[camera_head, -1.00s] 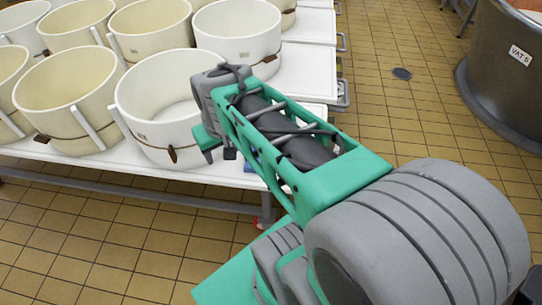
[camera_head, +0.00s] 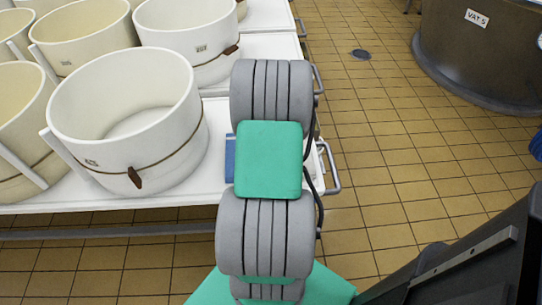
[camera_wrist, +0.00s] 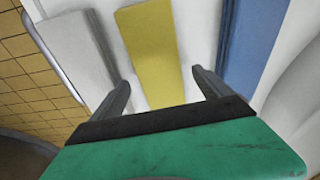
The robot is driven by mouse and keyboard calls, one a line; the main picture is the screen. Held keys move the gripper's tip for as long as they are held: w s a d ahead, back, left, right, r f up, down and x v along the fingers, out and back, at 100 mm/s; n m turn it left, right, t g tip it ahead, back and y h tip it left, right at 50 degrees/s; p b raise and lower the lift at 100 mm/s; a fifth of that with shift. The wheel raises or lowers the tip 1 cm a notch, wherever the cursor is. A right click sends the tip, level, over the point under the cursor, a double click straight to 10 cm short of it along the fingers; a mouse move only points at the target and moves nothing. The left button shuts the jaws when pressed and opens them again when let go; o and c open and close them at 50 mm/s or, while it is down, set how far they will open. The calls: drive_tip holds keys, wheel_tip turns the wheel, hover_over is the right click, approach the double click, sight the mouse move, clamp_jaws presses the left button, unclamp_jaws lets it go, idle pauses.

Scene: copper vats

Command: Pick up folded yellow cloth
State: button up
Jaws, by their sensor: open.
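The folded yellow cloth (camera_wrist: 152,45) lies flat on the white table top in the wrist view, as a long strip. My gripper (camera_wrist: 160,77) is open, with one finger on each side of the cloth's near part in the picture. Nothing is held between the fingers. I cannot tell how high the fingertips are above the table. In the head view my arm hides the yellow cloth and the gripper.
A blue folded cloth (camera_wrist: 252,40) lies right of the yellow one, a whitish one (camera_wrist: 75,45) left. A large white round mould (camera_head: 130,120) stands on the table (camera_head: 190,184) left of my arm. Tiled floor (camera_head: 385,165) is open right, before Vat 5 (camera_head: 480,55).

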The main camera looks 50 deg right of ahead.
drive_tip(key=shift+f, duration=0.35)
drive_tip(key=shift+w+r, duration=0.1)
drive_tip(key=c, duration=1.7)
